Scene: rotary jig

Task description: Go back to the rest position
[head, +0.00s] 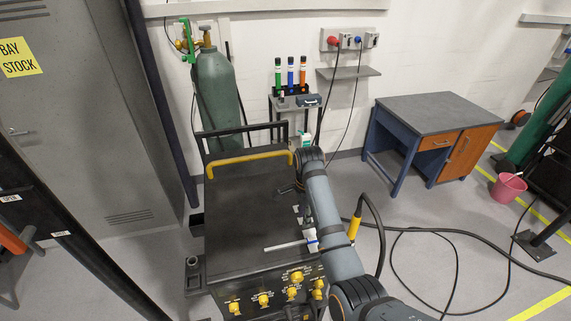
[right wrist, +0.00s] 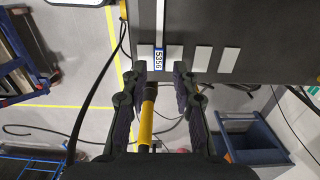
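My right gripper (right wrist: 160,72) shows in the right wrist view with its two fingers apart and nothing clamped between them. In the head view my right arm reaches over the right edge of the dark cart (head: 240,200), and the arm mostly hides this gripper. A pale rod (head: 285,246) lies at the cart's front right; in the right wrist view the rod (right wrist: 160,20) has a label reading 5356, just beyond the fingertip gap. A yellow handle (head: 354,227) with a black cable is beside the cart; this handle (right wrist: 147,115) also shows between the fingers in the right wrist view. My left gripper is out of view.
The cart's front panel carries several yellow knobs (head: 297,277). A yellow bar (head: 250,159) crosses its back. A green cylinder (head: 215,95) stands behind. A desk (head: 430,112) and pink bucket (head: 507,188) stand right. Black cables (head: 450,235) cross the floor. A grey cabinet (head: 95,110) stands left.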

